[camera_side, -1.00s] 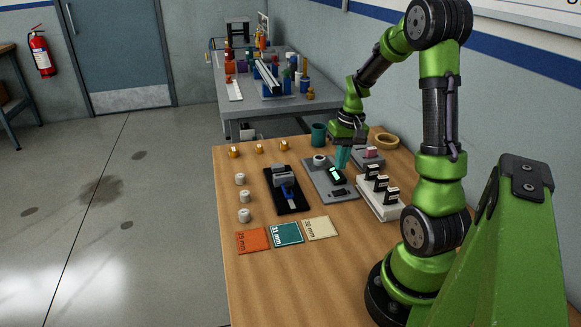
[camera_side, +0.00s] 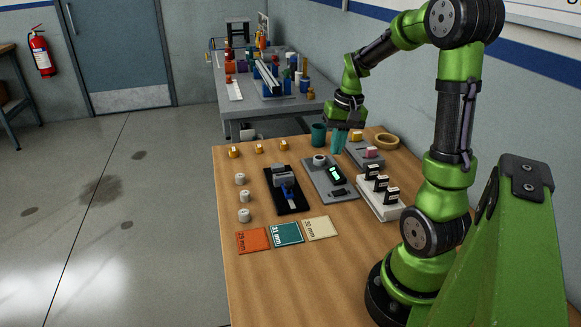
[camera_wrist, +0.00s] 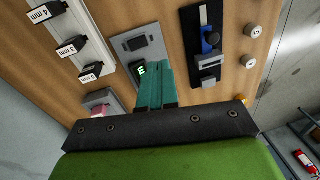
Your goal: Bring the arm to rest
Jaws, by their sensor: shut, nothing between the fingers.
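My gripper (camera_side: 338,143) has green-teal fingers pointing down and is raised above the back part of the wooden table (camera_side: 262,262). The fingers are together with nothing between them. In the wrist view the shut fingers (camera_wrist: 154,85) reach up the picture, in front of a grey plate (camera_wrist: 127,45) with a lit green display. In the side view that grey plate (camera_side: 318,182) lies below and nearer than my fingertips, apart from them.
A black fixture with a blue part (camera_side: 287,191), a white rack with several black-topped blocks (camera_side: 378,206), a teal cup (camera_side: 318,135) and a tan ring (camera_side: 386,141) stand around. White cylinders (camera_side: 244,215) and labelled cards (camera_side: 287,234) lie left and in front.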

